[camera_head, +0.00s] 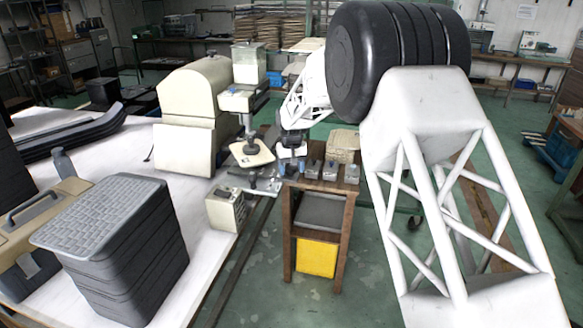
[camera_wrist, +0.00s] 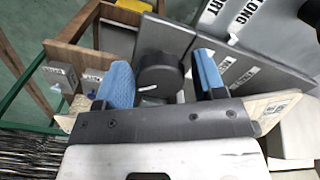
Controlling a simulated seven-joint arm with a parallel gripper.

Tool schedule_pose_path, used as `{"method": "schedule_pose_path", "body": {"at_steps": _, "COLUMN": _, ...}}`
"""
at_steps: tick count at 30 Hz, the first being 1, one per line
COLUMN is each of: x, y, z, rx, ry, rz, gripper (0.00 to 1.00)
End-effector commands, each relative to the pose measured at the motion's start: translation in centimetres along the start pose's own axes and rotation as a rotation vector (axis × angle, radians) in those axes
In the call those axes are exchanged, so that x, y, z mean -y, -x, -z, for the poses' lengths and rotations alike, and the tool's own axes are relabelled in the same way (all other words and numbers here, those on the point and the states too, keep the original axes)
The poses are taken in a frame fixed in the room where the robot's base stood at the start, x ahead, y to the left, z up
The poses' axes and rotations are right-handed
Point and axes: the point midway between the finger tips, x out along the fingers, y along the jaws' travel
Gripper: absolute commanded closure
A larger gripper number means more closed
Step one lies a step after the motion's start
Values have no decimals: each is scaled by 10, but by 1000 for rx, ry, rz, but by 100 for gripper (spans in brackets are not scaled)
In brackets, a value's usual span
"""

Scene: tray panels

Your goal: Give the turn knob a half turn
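The turn knob (camera_wrist: 160,76) is a round black knob with a white pointer line, on a grey panel (camera_wrist: 165,37) in the wrist view. The pointer points to the left in that view. My gripper (camera_wrist: 163,66) is open, with one blue fingertip on each side of the knob. A gap shows between the knob and the right fingertip; the left fingertip is closer, and I cannot tell if it touches. The palm hides the near side of the knob. In the head view my gripper (camera_head: 291,165) is small, over the wooden stand's left end, and I cannot make out the knob.
The wooden stand (camera_head: 348,215) holds several small grey blocks (camera_head: 330,171) and a yellow bin (camera_head: 316,257). Lettered grey panels (camera_wrist: 240,72) lie right of the knob in the wrist view. A white table with a black ribbed box (camera_head: 120,245) stands to the left.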

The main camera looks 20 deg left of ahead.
Motion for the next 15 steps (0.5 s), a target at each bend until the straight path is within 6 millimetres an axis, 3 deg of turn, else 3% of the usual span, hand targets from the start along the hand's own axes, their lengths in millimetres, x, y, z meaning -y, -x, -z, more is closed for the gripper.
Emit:
{"method": "schedule_pose_path", "body": {"at_steps": 1, "x": 0, "y": 0, "z": 0, "rx": 0, "ry": 0, "rz": 0, "gripper": 45}}
{"method": "schedule_pose_path", "body": {"at_steps": 7, "x": 0, "y": 0, "z": 0, "rx": 0, "ry": -1, "rz": 0, "gripper": 75}}
{"method": "schedule_pose_path", "body": {"at_steps": 15, "x": 0, "y": 0, "z": 0, "rx": 0, "ry": -50, "rz": 0, "gripper": 78}}
